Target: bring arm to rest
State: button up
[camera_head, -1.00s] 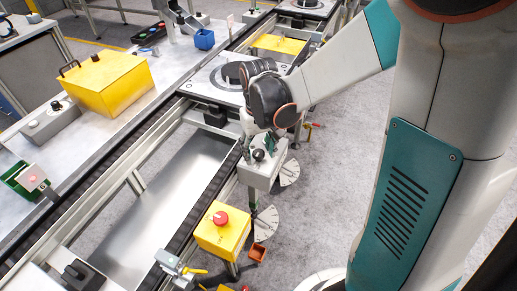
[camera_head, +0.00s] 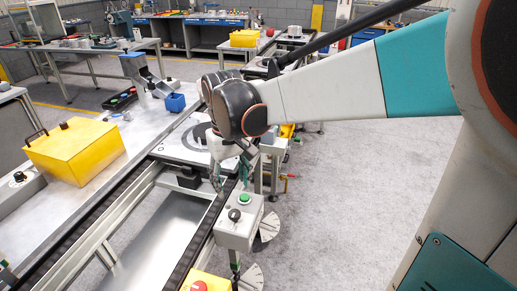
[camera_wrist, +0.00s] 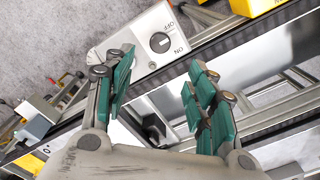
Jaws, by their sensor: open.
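My gripper (camera_wrist: 158,95) shows large in the wrist view, its two green-padded fingers spread apart with nothing between them. In the head view my gripper (camera_head: 230,172) hangs below my wrist, partly hidden by it, above the conveyor's right rail and close to a grey control box (camera_head: 240,222). That box has a green button and a black knob. In the wrist view a grey switch box (camera_wrist: 155,42) with a black ON/OFF knob lies beyond the fingertips. I cannot tell whether a finger touches it.
A conveyor rail (camera_head: 195,245) runs beneath my gripper. A round fixture plate (camera_head: 190,145) lies behind my wrist. The grey floor (camera_head: 350,190) at right is clear.

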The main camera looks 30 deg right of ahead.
jog(key=shift+s+r, duration=0.1)
jog(key=shift+s, duration=0.1)
jog(key=s+r+t, duration=0.2)
jog(key=s+t, duration=0.5)
jog(key=s, duration=0.5)
jog(key=shift+s+d, duration=0.2)
jog(key=shift+s, duration=0.05)
jog(key=shift+d+r, duration=0.1)
dwell(1.2)
